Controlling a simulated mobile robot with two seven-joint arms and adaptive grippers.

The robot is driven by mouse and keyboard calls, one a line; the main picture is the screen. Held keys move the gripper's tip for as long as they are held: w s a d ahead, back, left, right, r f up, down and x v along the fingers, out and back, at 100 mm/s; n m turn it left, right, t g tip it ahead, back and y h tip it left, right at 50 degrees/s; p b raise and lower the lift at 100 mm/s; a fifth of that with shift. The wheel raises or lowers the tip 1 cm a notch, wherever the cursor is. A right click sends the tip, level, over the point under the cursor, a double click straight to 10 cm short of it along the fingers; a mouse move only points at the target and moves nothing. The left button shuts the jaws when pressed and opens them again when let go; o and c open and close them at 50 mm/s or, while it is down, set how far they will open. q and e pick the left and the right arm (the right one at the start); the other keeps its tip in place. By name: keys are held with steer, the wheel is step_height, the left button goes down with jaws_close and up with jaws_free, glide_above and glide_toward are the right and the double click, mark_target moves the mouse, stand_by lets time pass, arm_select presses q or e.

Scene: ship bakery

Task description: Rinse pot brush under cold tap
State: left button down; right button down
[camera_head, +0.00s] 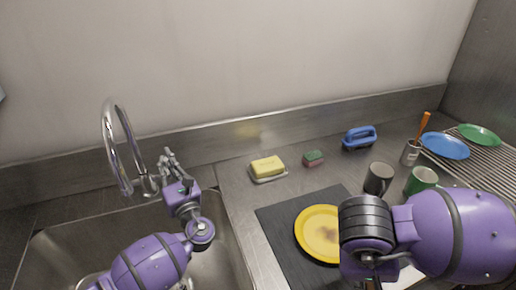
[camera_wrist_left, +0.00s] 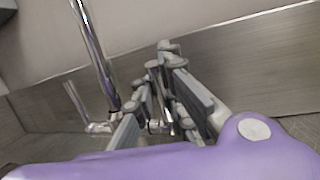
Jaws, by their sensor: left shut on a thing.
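The chrome tap (camera_head: 108,137) with its tall curved spout stands behind the sink (camera_head: 225,255). My left gripper (camera_head: 168,164) is at the tap's base, right of the spout. In the left wrist view its fingers (camera_wrist_left: 165,105) are shut on a slim chrome part, seemingly the tap lever (camera_wrist_left: 157,82). No water is visible. A blue-handled brush (camera_head: 359,138) lies on the counter by the back wall. An orange handle (camera_head: 424,124) stands in a grey cup (camera_head: 410,153); I cannot tell which is the pot brush. My right arm is over the counter, its fingers mostly hidden below the wrist.
A dark mug (camera_head: 379,178) and green mug (camera_head: 421,180) stand right. Blue (camera_head: 446,146) and green plates (camera_head: 480,135) rest on a rack.

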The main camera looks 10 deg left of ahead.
arm_select(q)
steer(key=shift+d+f, duration=0.1)
steer(key=shift+f, duration=0.1)
steer(key=c, duration=2.3)
jaws_free()
steer(key=o, duration=0.5)
steer(key=shift+s+r, duration=0.15)
steer(key=shift+v, duration=3.8)
